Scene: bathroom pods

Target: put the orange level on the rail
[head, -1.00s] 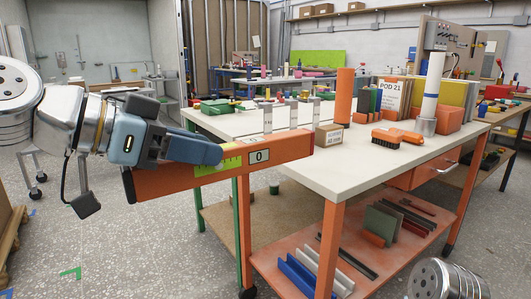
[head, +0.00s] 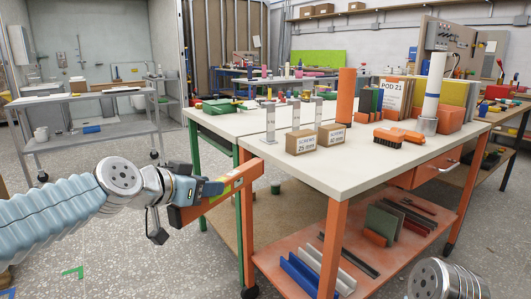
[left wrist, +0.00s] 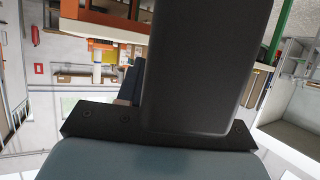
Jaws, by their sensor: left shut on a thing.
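The orange level (head: 218,196) is a long orange bar with a yellow-green strip on it. My left gripper (head: 208,187) is shut on it and holds it in the air at the left front corner of the white worktable (head: 350,162). The level points away to the right, its far end in front of the table edge. Three grey metal uprights (head: 296,114) stand in a row on the table beyond it; I cannot tell for sure whether they carry the rail. In the left wrist view a dark part of my gripper fills the middle, and I cannot make out the level.
Two cardboard boxes (head: 301,142) stand beside the uprights. A grey trolley (head: 95,117) stands at the left. The table's front middle is clear.

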